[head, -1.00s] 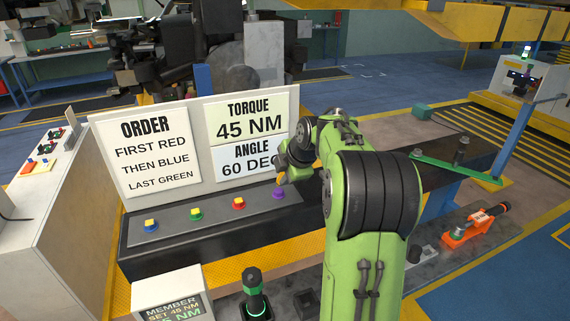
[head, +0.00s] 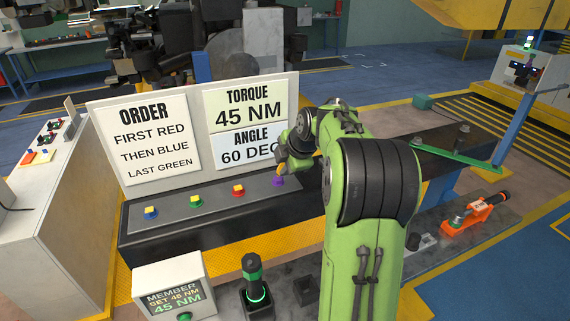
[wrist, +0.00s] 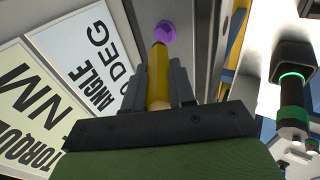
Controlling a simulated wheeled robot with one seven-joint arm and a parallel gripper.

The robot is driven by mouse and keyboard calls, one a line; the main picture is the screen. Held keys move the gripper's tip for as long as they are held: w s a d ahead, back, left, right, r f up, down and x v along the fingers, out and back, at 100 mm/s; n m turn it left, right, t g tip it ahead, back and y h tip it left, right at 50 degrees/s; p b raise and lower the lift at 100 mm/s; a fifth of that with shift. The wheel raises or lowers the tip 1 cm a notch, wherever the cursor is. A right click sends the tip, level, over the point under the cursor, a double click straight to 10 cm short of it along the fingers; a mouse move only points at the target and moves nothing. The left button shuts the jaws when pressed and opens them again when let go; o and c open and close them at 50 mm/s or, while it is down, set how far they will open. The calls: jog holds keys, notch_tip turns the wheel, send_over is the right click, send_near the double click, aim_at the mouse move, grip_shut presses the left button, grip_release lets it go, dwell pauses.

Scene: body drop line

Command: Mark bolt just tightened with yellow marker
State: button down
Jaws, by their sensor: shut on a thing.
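My gripper (wrist: 158,88) is shut on the yellow marker (wrist: 158,75), seen in the wrist view. The marker's tip points at the purple bolt (wrist: 165,32) and lies close to its near edge; I cannot tell whether they touch. In the head view the purple bolt (head: 278,181) is at the right end of a row on the grey strip, below my gripper (head: 281,166). The red bolt (head: 238,190), green bolt (head: 196,201) and blue bolt (head: 151,213) have yellow tops. No yellow shows on the visible part of the purple bolt.
A sign board (head: 160,150) stands behind the bolts with order, torque and angle text. A small display (head: 170,290) reads 45 NM. A black and green tool (head: 254,285) stands upright in front. An orange tool (head: 478,214) lies at right.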

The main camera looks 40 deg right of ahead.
jog(key=shift+f+b, duration=0.55)
jog(key=shift+f, duration=0.05)
